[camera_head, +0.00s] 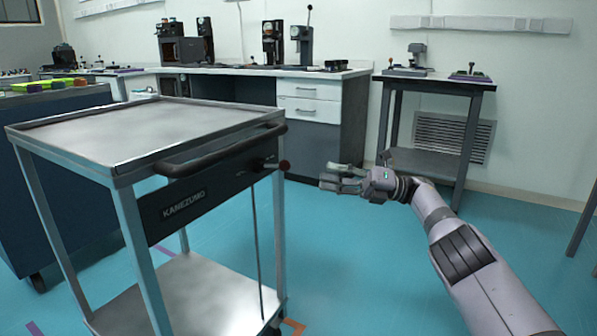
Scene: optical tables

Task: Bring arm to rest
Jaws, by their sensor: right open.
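My right arm comes in from the lower right and reaches toward the middle of the view. My right gripper (338,177) is open and empty, with its fingers pointing left. It hangs in free air to the right of a metal cart (150,132), apart from the cart's dark handle and red-brown knob. My left gripper is not in the view.
The cart stands close at the left, with a bare top and a lower shelf (190,290). A workbench (310,110) with instruments runs along the wall. A small side table (432,82) stands behind my gripper. The blue floor (350,270) is clear around my arm.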

